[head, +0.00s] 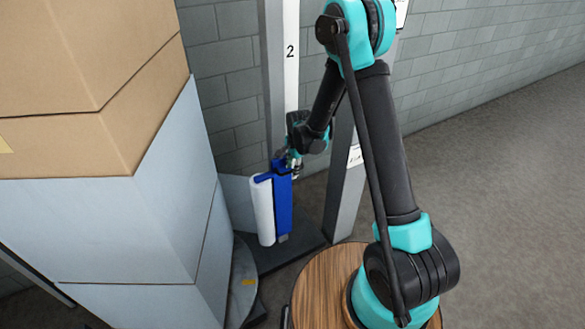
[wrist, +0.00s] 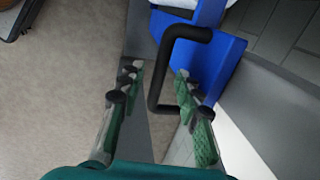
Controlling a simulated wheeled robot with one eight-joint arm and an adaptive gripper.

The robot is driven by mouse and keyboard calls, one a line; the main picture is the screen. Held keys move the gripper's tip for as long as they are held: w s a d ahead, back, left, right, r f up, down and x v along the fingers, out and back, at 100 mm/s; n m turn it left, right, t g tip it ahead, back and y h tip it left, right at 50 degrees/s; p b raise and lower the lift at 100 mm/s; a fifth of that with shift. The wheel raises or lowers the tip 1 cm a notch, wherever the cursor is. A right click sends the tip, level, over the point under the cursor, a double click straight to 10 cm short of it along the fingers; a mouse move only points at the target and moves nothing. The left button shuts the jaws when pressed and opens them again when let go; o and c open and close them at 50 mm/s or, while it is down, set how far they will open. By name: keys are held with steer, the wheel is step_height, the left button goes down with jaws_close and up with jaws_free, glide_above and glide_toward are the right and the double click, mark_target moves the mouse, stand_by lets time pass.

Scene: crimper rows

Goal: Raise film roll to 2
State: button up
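The white film roll (head: 264,211) stands upright on a blue carriage (head: 284,204), low on a grey mast. The mast's white strip (head: 291,75) bears the mark "2" well above the carriage. My gripper (head: 293,163) is at the upper part of the carriage in the head view, where its fingers are too small to read. In the wrist view my gripper (wrist: 158,82) is open, its green-padded fingers apart on both sides of a black bracket handle (wrist: 154,75). The handle joins the blue carriage (wrist: 222,65). A gap shows between the handle bar and each finger. No grip shows.
A tall load of cardboard boxes (head: 90,60) over pale wrapped sides (head: 130,235) stands close at the left, beside the film roll. A grey post (head: 345,190) rises to the right of the carriage. A brick wall is behind. The floor (head: 490,200) at right is clear.

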jaws_close()
steer(key=shift+r, duration=0.15)
step_height(320, 180, up, 45)
stand_by(0.4)
jaws_free()
